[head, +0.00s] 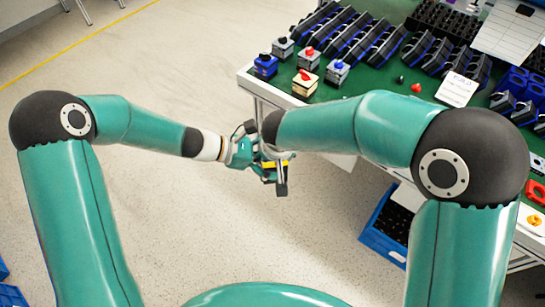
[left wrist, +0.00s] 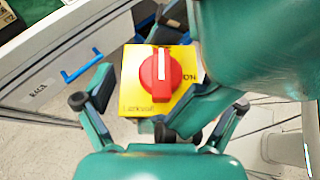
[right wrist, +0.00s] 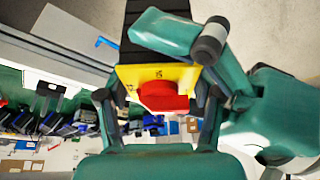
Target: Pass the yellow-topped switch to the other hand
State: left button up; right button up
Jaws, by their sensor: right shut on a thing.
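The switch has a yellow top plate and a red rotary knob; the left wrist view shows it (left wrist: 161,80) face-on. It also shows in the right wrist view (right wrist: 160,85), and its yellow edge shows small in the head view (head: 276,162). My right gripper (right wrist: 157,100) is shut on the switch and holds it in the air. My left gripper (head: 243,150) is beside the switch, its fingers spread on either side of it in the left wrist view. The two grippers overlap closely in the head view. The switch's lower body is mostly hidden.
The green-topped workbench (head: 384,96) stands at the back right. Several small switches with red or blue knobs, including a cream one (head: 305,83), stand near its left corner. A blue crate (head: 388,225) is on the floor below.

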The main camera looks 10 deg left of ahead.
pick_arm(q)
jog(key=c, duration=1.1)
jog(key=shift+c, duration=0.8)
pick_arm(e)
jog(key=o, duration=1.4)
jog(key=shift+o, duration=0.2)
jog(key=shift+a+r, duration=0.1)
